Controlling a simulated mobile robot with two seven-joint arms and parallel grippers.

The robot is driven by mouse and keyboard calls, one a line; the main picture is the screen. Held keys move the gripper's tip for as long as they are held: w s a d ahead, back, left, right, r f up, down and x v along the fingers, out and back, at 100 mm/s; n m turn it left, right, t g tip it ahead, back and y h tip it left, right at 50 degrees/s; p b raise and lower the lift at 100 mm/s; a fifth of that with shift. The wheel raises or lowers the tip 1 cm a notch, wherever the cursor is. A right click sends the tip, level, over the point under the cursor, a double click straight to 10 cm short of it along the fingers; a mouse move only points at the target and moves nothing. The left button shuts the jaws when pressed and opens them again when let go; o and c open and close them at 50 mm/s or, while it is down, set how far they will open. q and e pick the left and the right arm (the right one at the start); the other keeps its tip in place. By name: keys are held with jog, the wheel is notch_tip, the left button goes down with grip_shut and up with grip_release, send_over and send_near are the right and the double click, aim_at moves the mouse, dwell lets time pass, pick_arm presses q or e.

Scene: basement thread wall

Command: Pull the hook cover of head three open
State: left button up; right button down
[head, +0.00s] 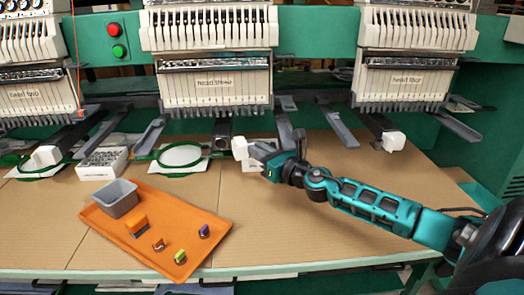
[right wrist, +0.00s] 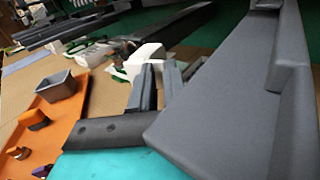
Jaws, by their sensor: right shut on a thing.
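The embroidery head labelled "head three" (head: 217,82) stands at the back centre. Below it, at the end of its dark arm (head: 222,130), is the white hook cover (head: 240,147). My right gripper (head: 259,151) comes in from the right and is shut on the cover at its right side. In the right wrist view the white cover (right wrist: 146,57) shows just beyond the grey fingers (right wrist: 156,78). The fingers hide part of the cover, and how far it is open cannot be told. My left gripper is not in view.
An orange tray (head: 105,228) with a grey bin (head: 115,197) and several small coloured items lies front left. A green hoop (head: 180,157) and a white box (head: 103,163) are left of the cover. Head four (head: 407,78) is right. The table's front middle is clear.

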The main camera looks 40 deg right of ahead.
jog(key=c, duration=1.3)
grip_release()
jog(key=shift+w+a+r, duration=0.15)
jog(key=shift+a+r, duration=0.05)
jog(key=shift+r, duration=0.25)
pick_arm(q)
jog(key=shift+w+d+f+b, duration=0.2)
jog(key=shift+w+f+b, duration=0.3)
jog(key=shift+b, duration=0.45)
pick_arm(e)
jog(key=s, duration=0.8)
jog(key=s+d+f, duration=0.1)
jog(key=s, duration=0.4)
jog(key=shift+d, duration=0.1)
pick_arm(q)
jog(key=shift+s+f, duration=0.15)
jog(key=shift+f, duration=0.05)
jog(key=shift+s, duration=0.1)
pick_arm(e)
jog(key=shift+s, duration=0.15)
